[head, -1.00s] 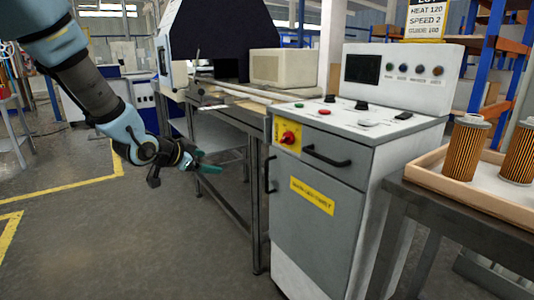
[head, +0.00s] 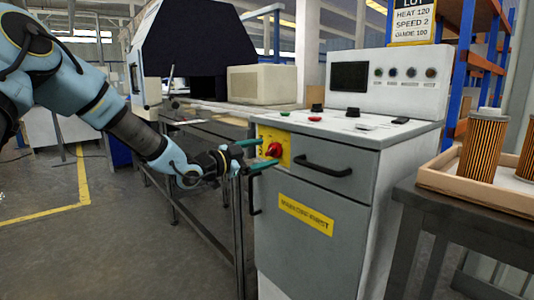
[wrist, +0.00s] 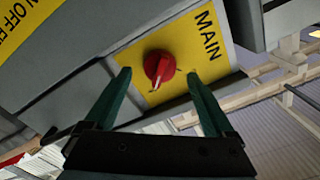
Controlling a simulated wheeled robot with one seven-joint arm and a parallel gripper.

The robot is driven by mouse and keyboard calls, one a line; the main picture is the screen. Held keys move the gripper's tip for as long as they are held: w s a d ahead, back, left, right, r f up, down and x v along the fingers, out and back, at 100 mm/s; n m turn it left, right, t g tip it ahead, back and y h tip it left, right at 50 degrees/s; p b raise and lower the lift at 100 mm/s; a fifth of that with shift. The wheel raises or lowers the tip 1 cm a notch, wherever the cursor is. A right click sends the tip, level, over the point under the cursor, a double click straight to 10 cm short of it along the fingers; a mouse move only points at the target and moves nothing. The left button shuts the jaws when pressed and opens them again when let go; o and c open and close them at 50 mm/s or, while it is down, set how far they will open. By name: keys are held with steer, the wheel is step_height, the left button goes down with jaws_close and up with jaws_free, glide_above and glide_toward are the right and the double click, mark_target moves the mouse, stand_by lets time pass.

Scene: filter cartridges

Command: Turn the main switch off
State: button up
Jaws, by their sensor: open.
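The main switch (head: 274,150) is a red rotary knob on a yellow plate at the upper left of the grey cabinet's front. In the wrist view the red knob (wrist: 158,68) sits on the yellow plate (wrist: 207,65) marked MAIN. My gripper (head: 254,155) is open in front of the switch. In the wrist view its two green fingers (wrist: 158,82) stand to either side of the knob, with gaps between them and it. I cannot tell how far the fingertips are from the plate.
The cabinet (head: 310,230) has a black drawer handle (head: 322,166) right of the switch and a vertical handle (head: 253,198) below. A tray (head: 455,184) with filter cartridges (head: 483,145) stands at the right. A metal bench (head: 200,130) stands behind my arm.

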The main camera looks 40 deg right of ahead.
steer(key=shift+s+d, duration=0.1)
steer(key=shift+d, duration=0.95)
steer(key=c, duration=1.4)
